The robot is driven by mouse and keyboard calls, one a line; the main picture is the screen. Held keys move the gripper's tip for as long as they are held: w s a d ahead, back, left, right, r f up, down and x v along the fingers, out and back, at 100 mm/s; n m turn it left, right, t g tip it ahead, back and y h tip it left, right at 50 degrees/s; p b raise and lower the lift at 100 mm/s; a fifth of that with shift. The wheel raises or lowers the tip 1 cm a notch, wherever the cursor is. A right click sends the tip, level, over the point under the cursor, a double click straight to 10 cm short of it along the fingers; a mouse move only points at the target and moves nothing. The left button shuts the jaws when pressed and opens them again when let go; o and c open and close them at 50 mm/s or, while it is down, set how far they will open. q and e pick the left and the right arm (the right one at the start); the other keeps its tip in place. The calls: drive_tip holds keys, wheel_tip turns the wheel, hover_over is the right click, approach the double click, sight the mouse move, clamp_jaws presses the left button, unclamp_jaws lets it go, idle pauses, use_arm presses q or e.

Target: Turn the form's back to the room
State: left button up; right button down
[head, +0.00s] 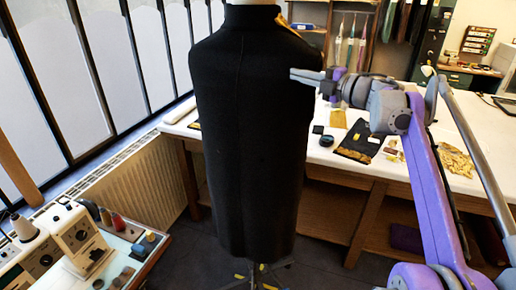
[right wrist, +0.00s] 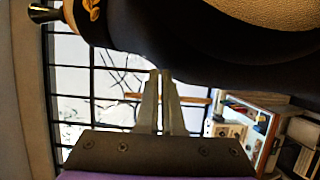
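The form (head: 250,130) stands upright on a stand in the middle of the head view, dressed in a long black garment with a high collar. A plain vertical seam runs down the side facing me, and gold trim shows only at the upper right edge. My right gripper (head: 292,75) is at the form's right side, just below the shoulder. Its fingers are close together, with nothing seen between them. In the right wrist view, the fingers (right wrist: 160,75) reach up to the dark form (right wrist: 210,50); contact is unclear. My left gripper is out of view.
A white-topped worktable (head: 330,150) with cloth swatches and small items stands behind and right of the form. A side table with machines and thread spools (head: 80,235) is at lower left. Tall windows (head: 110,60) line the left. Dark floor is open around the stand.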

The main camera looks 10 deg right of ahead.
sight(317, 70)
drive_tip(key=shift+n+g+y, duration=0.4)
drive_tip(key=shift+n+y, duration=0.1)
drive_tip(key=shift+y, duration=0.2)
drive_tip(key=w+d, duration=0.1)
drive_tip(key=w+d+p, duration=0.1)
drive_tip(key=d, duration=0.1)
drive_tip(key=w+d+p, duration=0.1)
drive_tip(key=shift+d+r, duration=0.35)
drive_tip(key=shift+d, duration=0.05)
drive_tip(key=w+d, duration=0.1)
drive_tip(key=w+d+f, duration=0.1)
drive_tip(key=w, duration=0.1)
drive_tip(key=shift+d+f, duration=0.1)
drive_tip(key=shift+d, duration=0.25)
drive_tip(key=shift+s+a+r, duration=0.2)
drive_tip(key=shift+s+a, duration=0.1)
drive_tip(key=shift+s, duration=0.1)
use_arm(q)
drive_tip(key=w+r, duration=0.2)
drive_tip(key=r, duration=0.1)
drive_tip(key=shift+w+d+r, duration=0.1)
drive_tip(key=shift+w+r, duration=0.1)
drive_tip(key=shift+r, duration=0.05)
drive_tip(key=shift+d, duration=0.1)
